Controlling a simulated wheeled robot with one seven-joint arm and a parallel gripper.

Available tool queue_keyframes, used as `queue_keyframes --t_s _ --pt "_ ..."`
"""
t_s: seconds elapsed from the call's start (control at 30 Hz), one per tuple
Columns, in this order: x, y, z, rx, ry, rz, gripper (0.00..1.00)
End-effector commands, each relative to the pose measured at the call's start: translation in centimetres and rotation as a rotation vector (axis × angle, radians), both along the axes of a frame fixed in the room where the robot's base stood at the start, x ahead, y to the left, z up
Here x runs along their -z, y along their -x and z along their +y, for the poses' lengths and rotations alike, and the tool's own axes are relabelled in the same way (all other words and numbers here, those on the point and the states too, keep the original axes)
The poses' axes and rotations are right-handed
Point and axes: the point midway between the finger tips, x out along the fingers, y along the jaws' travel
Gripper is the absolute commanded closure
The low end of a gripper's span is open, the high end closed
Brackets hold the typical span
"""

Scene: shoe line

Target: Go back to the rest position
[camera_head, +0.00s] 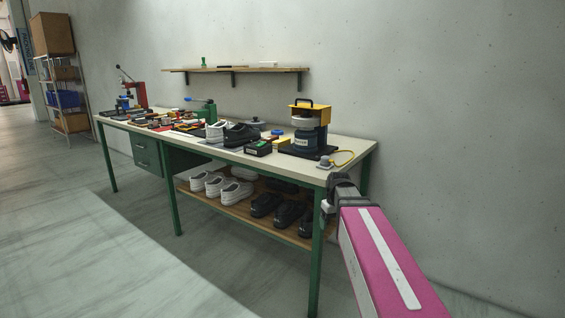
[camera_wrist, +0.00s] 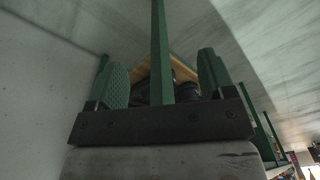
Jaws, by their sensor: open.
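My gripper shows in the wrist view (camera_wrist: 161,75) with its two green, textured fingers wide apart and nothing held between them. Behind the gap are a green table leg (camera_wrist: 162,40) and dark shoes (camera_wrist: 184,92) on the wooden lower shelf. In the head view my pink arm reaches in from the lower right, and its far end is by the right front corner of the workbench (camera_head: 345,150). The fingers cannot be made out there. Whether any part touches the leg cannot be told.
The bench top holds a blue and yellow machine (camera_head: 309,130), a dark shoe (camera_head: 241,134) and several tools. White shoes (camera_head: 236,192) and black shoes (camera_head: 265,204) stand on the lower shelf (camera_head: 210,203). A wall shelf (camera_head: 236,69) hangs behind. The floor in front is clear.

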Motion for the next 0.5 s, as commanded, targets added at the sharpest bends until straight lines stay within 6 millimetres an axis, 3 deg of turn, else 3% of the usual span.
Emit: queue_keyframes --t_s 0.03,0.2,0.5 --pt "1.7 1.4 0.0 0.024 0.002 0.008 0.24" --pt "6.6 4.6 0.1 0.114 0.01 0.021 0.24" --pt "13.5 10.4 0.2 0.257 0.025 0.038 0.24"
